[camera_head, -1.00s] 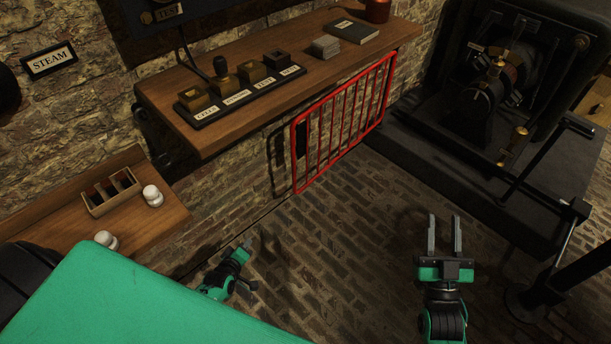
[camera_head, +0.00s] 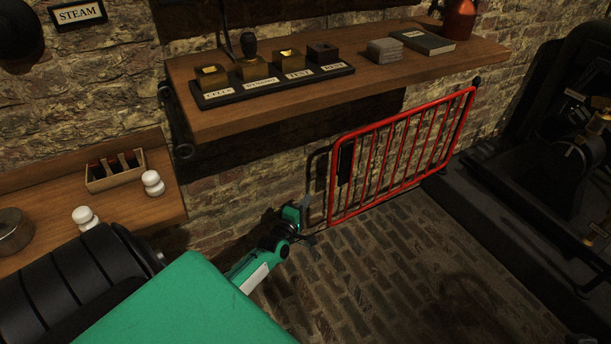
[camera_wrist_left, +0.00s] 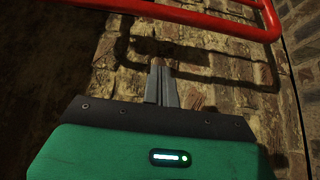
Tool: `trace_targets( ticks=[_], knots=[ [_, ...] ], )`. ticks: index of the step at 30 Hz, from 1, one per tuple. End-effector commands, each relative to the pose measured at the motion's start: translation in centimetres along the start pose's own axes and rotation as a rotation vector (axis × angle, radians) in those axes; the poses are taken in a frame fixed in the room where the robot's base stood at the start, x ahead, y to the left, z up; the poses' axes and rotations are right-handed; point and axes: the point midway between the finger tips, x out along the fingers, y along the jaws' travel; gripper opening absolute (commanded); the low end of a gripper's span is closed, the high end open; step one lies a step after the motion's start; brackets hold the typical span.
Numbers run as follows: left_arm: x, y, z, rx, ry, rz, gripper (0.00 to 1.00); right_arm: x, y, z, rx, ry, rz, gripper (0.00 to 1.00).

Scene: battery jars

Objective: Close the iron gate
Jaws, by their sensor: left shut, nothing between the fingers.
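The red iron gate (camera_head: 403,152) stands below the long shelf, close along the brick wall, with its shadow on the bricks. A dark plate is on its left end. Its right end is near the black machine. My left gripper (camera_head: 305,222) is low by the wall, just left of the gate's lower left corner; I cannot tell whether it touches. In the left wrist view its fingers (camera_wrist_left: 161,75) are together and empty, pointing at the bricks. A rounded corner of the red gate (camera_wrist_left: 262,30) crosses the top of that view. My right gripper is out of view.
The wooden shelf (camera_head: 420,85) overhangs the gate and holds labelled blocks, a book and a red bottle. The black machine's plinth (camera_head: 480,225) is at right. The brick floor (camera_head: 400,270) before the gate is clear.

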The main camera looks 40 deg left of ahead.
Motion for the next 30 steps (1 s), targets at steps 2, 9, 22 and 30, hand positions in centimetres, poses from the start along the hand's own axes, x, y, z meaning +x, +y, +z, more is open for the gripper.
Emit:
trace_targets(
  ticks=[2, 9, 22, 30],
  knots=[
    [1.7, -0.3, 0.0, 0.0, 0.001, 0.002, 0.0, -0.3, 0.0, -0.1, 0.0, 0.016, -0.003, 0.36],
    [6.0, -0.3, 0.0, 0.001, 0.0, 0.002, 0.0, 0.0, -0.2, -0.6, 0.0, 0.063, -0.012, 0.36],
    [4.7, -0.1, 3.7, 0.002, -0.001, -0.002, 0.0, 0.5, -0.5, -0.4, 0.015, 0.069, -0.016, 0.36],
    [4.7, -0.1, 3.8, 0.002, 0.0, -0.002, 0.0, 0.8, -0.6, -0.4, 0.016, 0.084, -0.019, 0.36]
  ],
)
